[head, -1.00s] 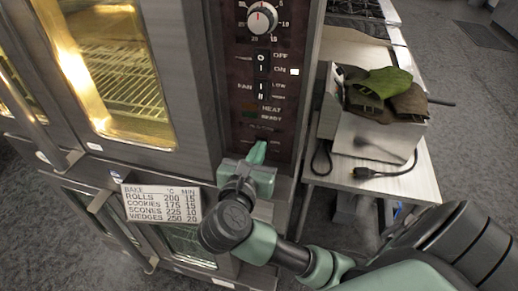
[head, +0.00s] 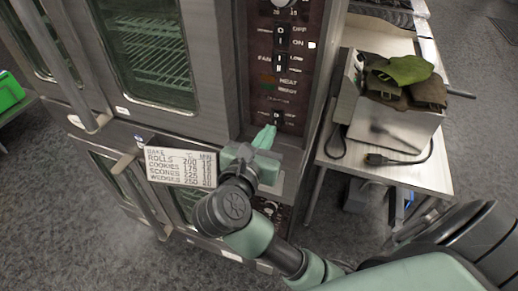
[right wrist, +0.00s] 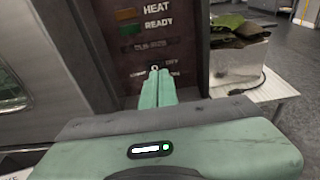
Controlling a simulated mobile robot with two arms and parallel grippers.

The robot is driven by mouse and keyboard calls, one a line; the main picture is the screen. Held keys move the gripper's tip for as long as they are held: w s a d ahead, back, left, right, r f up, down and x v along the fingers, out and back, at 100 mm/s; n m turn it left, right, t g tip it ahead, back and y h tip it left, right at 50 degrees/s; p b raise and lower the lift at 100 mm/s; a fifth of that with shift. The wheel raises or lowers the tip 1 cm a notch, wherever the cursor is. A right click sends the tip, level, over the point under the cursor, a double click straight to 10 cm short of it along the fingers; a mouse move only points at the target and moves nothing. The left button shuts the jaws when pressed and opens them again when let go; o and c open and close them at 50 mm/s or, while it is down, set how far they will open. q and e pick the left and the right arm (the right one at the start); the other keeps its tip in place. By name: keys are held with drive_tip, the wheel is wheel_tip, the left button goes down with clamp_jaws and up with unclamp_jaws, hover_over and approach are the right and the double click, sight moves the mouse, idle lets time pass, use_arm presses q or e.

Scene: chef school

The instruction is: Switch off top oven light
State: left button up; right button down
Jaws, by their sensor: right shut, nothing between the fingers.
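The fingers (right wrist: 159,88) lie together in the right wrist view. My left gripper is out of view.
A lower oven (head: 125,185) sits below, with a baking-times card (head: 180,167) in front. At the right, a table (head: 430,175) holds a metal box (head: 395,130) with green and brown cloth items and a black cable. A green crate (head: 8,92) is at the far left.

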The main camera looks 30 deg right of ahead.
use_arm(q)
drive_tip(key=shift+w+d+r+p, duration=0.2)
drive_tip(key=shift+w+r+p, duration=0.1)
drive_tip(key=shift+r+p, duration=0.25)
use_arm(e)
drive_tip(key=s+a+r, duration=0.2)
drive_tip(key=s+a, duration=0.1)
drive_tip(key=a, duration=0.1)
drive_tip(key=shift+s+a+r, duration=0.15)
drive_tip(key=shift+a+r, duration=0.2)
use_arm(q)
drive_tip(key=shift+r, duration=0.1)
use_arm(e)
drive_tip(key=shift+s+r, duration=0.1)
